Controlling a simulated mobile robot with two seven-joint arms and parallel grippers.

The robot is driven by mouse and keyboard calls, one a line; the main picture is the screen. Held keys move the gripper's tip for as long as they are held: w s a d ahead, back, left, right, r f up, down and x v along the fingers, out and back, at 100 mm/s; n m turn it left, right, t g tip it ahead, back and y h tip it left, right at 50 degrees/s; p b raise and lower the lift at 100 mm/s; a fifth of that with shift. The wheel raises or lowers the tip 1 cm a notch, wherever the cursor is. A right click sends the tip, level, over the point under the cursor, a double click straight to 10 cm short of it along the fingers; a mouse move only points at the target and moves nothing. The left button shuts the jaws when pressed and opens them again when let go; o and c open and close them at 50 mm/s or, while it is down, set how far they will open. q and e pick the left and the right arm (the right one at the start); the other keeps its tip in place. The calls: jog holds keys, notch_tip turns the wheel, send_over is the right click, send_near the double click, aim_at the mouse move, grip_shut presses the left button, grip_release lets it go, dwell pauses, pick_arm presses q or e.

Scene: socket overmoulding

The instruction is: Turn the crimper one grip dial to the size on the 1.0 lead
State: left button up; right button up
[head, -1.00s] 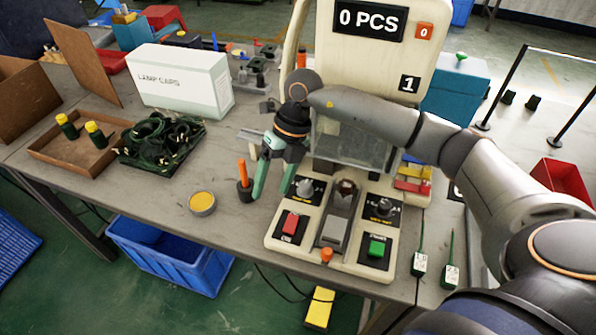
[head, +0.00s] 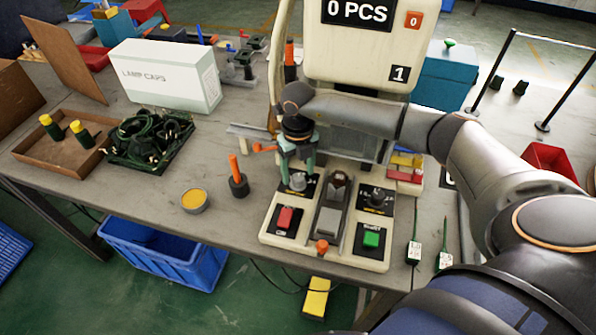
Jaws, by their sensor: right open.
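The crimper (head: 355,50) stands at the bench's middle, with a "0 PCS" display and the number 1. My left gripper is out of view.
The panel has a red button (head: 285,218), a green button (head: 371,238) and an orange knob (head: 321,246). A black holder with an orange-handled tool (head: 238,184) and a yellow tin (head: 194,200) stand to the left. A white box (head: 165,75) stands behind.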

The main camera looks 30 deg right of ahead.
jog(key=shift+f, duration=0.55)
grip_shut()
